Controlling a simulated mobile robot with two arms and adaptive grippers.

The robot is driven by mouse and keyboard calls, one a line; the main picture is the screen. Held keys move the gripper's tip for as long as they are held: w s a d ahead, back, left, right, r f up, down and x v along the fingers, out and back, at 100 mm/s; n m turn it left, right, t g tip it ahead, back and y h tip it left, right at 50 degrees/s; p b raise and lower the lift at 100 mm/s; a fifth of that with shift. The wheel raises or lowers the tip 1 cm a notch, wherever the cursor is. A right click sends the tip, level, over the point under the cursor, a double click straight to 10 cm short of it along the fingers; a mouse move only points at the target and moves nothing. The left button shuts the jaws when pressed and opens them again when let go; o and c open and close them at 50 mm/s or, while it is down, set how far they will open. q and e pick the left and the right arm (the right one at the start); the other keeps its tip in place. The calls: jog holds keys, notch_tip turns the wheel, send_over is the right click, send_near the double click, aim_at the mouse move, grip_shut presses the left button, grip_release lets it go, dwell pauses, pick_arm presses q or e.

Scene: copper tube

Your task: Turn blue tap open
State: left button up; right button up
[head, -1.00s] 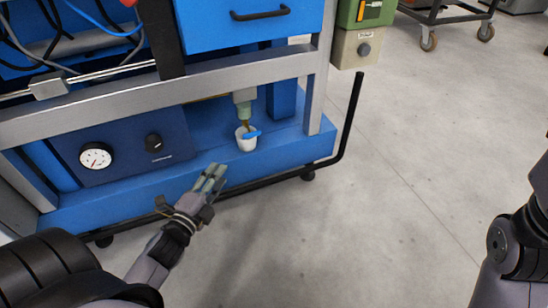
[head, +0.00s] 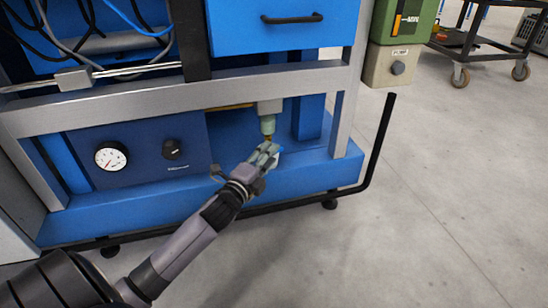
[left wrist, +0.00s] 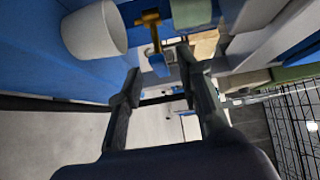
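The tap shows in the left wrist view as a brass body (left wrist: 152,22) with a small blue handle (left wrist: 158,65). A white cup (left wrist: 95,28) is beside it. My left gripper (left wrist: 160,62) is open, and the blue handle appears between its two fingertips with gaps on both sides; I see no contact. In the head view my left gripper (head: 266,155) is just below the grey-green fitting (head: 268,124) and covers most of the tap and cup. My right gripper is not in view.
The blue cart's lower shelf (head: 325,172) lies under the tap, with a dark panel, gauge (head: 111,156) and knob (head: 174,149) to the left. A silver crossbar (head: 150,104) runs above. A black bent rail (head: 378,155) stands at right.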

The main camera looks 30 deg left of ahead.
pick_arm(q)
jog(key=shift+w+a+b, duration=0.15)
jog(key=shift+w+b, duration=0.4)
jog(key=shift+w, duration=1.15)
jog(key=shift+c, duration=0.3)
grip_shut()
